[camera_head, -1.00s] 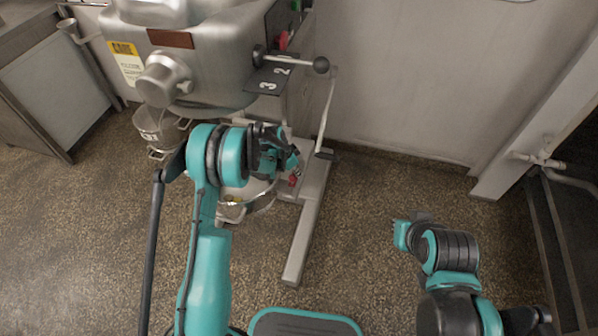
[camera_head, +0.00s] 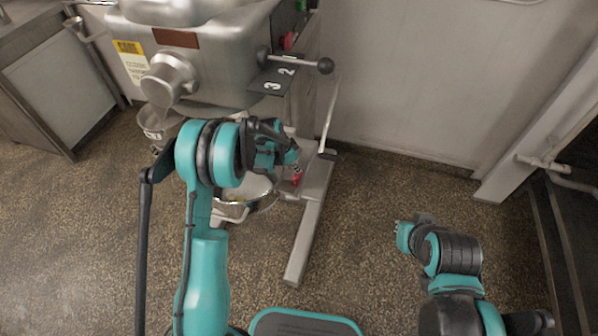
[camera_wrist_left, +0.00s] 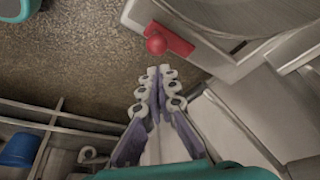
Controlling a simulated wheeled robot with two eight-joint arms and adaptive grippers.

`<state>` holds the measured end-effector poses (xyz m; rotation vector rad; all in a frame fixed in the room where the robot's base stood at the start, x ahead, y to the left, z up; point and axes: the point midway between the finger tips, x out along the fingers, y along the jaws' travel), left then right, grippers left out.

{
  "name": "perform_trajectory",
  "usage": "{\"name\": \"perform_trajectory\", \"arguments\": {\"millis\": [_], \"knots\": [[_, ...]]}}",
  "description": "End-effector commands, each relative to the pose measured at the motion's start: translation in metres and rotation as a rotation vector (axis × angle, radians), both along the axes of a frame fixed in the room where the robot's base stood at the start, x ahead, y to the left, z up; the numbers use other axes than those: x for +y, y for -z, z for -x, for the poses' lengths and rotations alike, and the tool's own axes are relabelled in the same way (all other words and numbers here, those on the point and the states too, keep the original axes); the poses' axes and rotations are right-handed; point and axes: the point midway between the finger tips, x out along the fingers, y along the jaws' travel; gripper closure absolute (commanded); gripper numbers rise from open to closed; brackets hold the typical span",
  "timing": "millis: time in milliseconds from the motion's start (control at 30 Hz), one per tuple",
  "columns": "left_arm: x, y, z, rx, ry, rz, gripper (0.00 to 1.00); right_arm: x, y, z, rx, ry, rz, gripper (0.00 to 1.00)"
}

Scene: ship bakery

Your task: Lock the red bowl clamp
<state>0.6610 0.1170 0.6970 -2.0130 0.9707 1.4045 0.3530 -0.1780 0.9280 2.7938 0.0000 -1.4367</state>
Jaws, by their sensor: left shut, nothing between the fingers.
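The red bowl clamp (camera_wrist_left: 170,38) shows in the left wrist view as a red plate with a round red knob, beside the rim of the metal bowl (camera_wrist_left: 225,12). In the head view a small red part (camera_head: 297,177) shows just below my left gripper (camera_head: 291,157). The bowl (camera_head: 232,211) is partly hidden there behind my left arm. In the left wrist view my left gripper (camera_wrist_left: 159,74) is shut and empty, its tips close to the knob with a small gap in the picture.
The large grey mixer (camera_head: 215,60) stands above the bowl, with a black-knobbed lever (camera_head: 325,66) on its side. Its metal foot (camera_head: 305,235) runs forward on the floor. A metal crank (camera_head: 327,120) hangs by the wall.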

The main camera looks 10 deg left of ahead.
Motion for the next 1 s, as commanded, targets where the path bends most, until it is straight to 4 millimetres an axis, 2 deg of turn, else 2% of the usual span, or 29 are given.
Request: {"name": "perform_trajectory", "arguments": {"millis": [100, 300, 1000], "knots": [[0.005, -0.019, 0.005, 0.0, 0.001, 0.0, 1.0, 0.0, 0.0, 0.0, 0.0, 0.0, 0.0, 1.0], [0.009, -0.033, 0.008, 0.0, 0.001, 0.0, 1.0, 0.0, 0.0, 0.0, 0.0, 0.0, 0.0, 1.0], [0.009, -0.034, 0.008, 0.0, 0.001, 0.0, 1.0, 0.0, 0.0, 0.0, 0.0, 0.0, 0.0, 1.0]]}}
